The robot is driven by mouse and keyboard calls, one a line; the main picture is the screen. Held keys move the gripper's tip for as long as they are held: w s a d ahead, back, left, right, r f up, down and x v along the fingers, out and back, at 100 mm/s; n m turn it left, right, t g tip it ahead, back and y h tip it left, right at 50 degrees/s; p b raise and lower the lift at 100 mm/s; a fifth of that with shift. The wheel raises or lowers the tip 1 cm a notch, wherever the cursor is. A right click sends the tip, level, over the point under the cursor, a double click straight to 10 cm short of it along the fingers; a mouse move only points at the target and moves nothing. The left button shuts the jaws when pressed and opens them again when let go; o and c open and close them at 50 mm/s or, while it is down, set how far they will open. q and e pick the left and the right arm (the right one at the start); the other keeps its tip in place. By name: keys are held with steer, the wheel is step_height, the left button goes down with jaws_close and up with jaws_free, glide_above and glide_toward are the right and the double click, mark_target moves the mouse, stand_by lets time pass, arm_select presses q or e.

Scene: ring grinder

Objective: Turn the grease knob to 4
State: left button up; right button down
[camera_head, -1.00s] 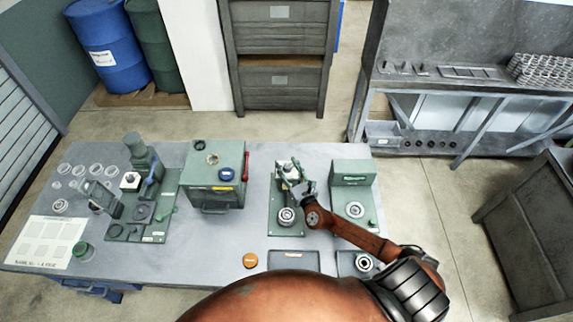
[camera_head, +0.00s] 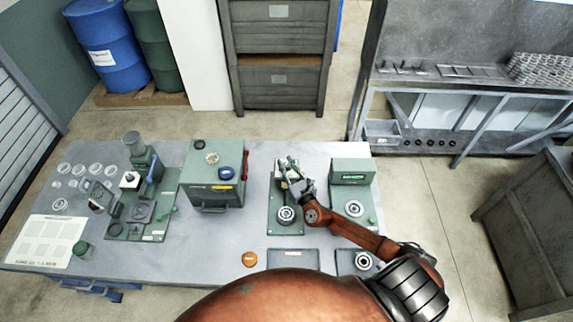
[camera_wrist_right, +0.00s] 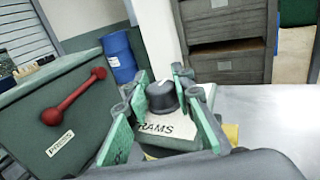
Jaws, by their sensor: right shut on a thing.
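The grease knob (camera_wrist_right: 162,97) is a dark round knob with a white pointer mark, on a sloping white dial plate (camera_wrist_right: 178,130) where the letters "RAMS" show. The dial's numbers are hidden, so I cannot read the setting. My right gripper (camera_wrist_right: 168,92) is shut on the knob, with a green-padded finger on each side. In the head view my right gripper (camera_head: 286,165) is over the back of the green grease unit (camera_head: 274,222), and the knob is mostly hidden there. My left gripper is not in view.
A green box with a red lever (camera_wrist_right: 75,96) stands close to the left of my right gripper. A ring-shaped part (camera_head: 286,215) sits at the front of the grease unit. Another green unit (camera_head: 351,171) stands to the right. Bare bench lies between the box and the grease unit.

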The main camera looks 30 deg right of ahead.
steer(key=shift+h, duration=0.4)
steer(key=shift+a+r+m+g+h+p, duration=0.1)
steer(key=shift+m+g+h+p, duration=0.2)
steer(key=shift+m+h+p, duration=0.85)
steer(key=shift+m+g+h, duration=0.5)
steer(key=shift+m+h, duration=0.15)
steer(key=shift+h, duration=0.6)
steer(key=shift+m+g+h, duration=0.3)
steer(key=shift+m+h, duration=0.2)
steer(key=shift+h, duration=0.2)
steer(key=m+g+h, duration=0.2)
steer(key=h, duration=0.1)
steer(key=shift+f, duration=0.25)
steer(key=shift+m+g+h+b, duration=1.4)
steer(key=shift+m+g+h, duration=0.3)
steer(key=shift+m+g, duration=0.3)
steer(key=shift+r+g, duration=0.15)
steer(key=shift+g, duration=0.15)
